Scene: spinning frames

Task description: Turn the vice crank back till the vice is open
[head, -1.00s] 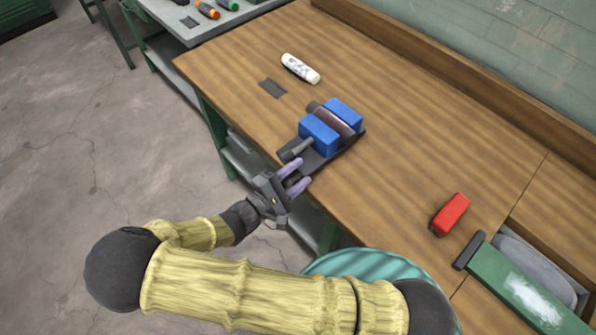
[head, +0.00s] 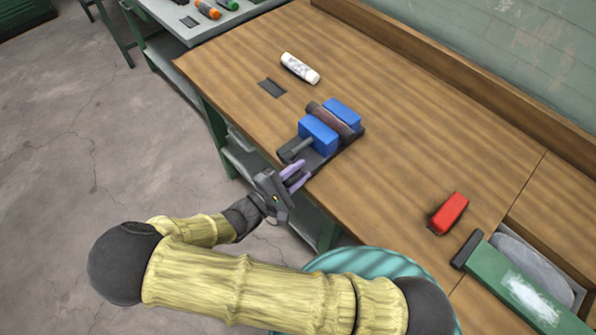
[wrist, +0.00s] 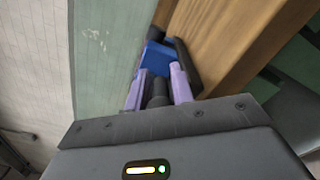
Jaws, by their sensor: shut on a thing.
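The vice has two blue jaw blocks (head: 319,135) on a dark base, at the bench's front edge. A dark brown cylinder (head: 331,120) lies between the blocks. A grey screw rod and a dark crank part (head: 290,151) are on its near side. My gripper (head: 298,174), with purple fingers, is at the near end of the vice. In the wrist view, its fingers (wrist: 160,88) are shut on the dark crank handle (wrist: 159,94), which stands between them. The fingers partly hide the crank in the head view.
A white printed tube (head: 300,68) and a dark flat plate (head: 272,88) lie behind the vice. The bench between is clear.

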